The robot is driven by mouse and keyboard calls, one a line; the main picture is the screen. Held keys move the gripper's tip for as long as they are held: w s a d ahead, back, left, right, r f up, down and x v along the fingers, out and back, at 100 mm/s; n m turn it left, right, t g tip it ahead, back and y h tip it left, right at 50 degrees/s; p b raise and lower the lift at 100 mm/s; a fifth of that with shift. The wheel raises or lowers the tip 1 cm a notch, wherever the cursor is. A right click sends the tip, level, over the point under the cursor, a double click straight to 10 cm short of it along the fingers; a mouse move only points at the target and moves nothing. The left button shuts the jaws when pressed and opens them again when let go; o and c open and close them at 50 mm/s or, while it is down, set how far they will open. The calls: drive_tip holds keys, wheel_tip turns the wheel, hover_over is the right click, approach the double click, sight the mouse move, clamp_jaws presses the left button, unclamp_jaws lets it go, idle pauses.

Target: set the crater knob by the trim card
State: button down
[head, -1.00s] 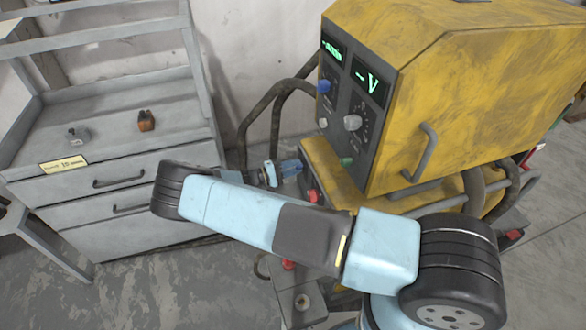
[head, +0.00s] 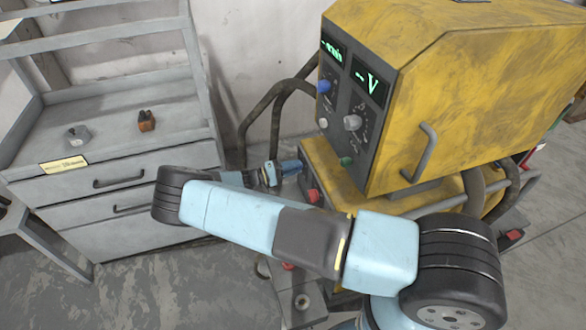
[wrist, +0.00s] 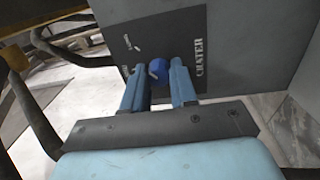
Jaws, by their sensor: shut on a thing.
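The crater knob (wrist: 158,69) is blue and sits on a dark panel beside the lettering CRATER in the wrist view. My gripper (wrist: 156,75) has one blue finger on each side of the knob and is shut on it. In the head view my gripper (head: 288,167) is at the left side of the yellow machine's lower part, and the crater knob is hidden there. A yellow card (head: 63,165), seemingly the trim card, is on the grey cabinet's front edge. Its print is too small to read.
The yellow machine (head: 480,70) has two green displays and several other knobs, including a blue one (head: 324,86) and a green one (head: 346,161). Dark cables (head: 276,110) loop behind my gripper. The grey cabinet (head: 120,130) holds two small items.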

drive_tip(key=shift+s+d+f, duration=0.1)
drive_tip(key=shift+f, duration=0.1)
drive_tip(key=c, duration=1.3)
unclamp_jaws()
drive_tip(key=o, duration=0.4)
drive_tip(key=shift+r, duration=0.1)
drive_tip(key=shift+a, duration=0.2)
drive_tip(key=v, duration=1.3)
drive_tip(key=shift+a, duration=0.3)
drive_tip(key=shift+s, duration=0.15)
